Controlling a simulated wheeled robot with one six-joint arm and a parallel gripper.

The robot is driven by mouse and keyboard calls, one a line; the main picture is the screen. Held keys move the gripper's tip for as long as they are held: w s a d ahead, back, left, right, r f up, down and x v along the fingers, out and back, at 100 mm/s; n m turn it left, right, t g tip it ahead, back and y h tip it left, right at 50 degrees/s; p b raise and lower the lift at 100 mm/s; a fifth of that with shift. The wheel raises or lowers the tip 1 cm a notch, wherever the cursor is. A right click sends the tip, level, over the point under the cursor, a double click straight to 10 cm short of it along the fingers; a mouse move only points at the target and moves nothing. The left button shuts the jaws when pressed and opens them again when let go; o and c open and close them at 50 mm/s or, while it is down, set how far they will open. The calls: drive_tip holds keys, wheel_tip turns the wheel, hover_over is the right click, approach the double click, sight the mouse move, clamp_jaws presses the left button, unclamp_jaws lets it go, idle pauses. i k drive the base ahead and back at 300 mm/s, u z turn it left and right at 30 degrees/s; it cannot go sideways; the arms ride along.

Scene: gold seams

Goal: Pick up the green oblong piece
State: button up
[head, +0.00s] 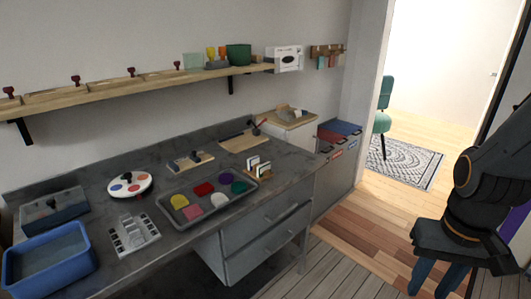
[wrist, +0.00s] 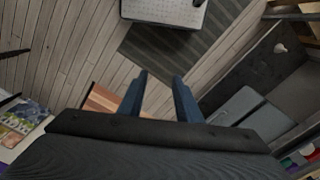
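The green oblong piece (head: 239,187) lies at the right end of a grey tray (head: 178,221) on the workbench. Also in the tray are yellow (head: 179,201), pink (head: 193,212), red (head: 203,189), white (head: 219,200) and purple (head: 225,178) pieces. My gripper (head: 434,279) hangs at the lower right, over the floor and well away from the tray. In the wrist view my gripper (wrist: 160,80) has its two fingers apart with nothing between them. Small coloured shapes show at the lower right edge there, too cut off to name surely.
The dark workbench (head: 95,190) also holds a blue tub (head: 50,257), a round palette (head: 130,185), a grey slotted block (head: 131,235) and a small card holder (head: 258,167) close behind the green piece. A wooden shelf (head: 130,85) runs above. The floor right of the drawers (head: 262,235) is clear.

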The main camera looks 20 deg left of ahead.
sight(264, 167)
drive_tip(key=u, duration=0.4)
drive_tip(key=i, duration=1.25)
drive_tip(key=u, duration=0.5)
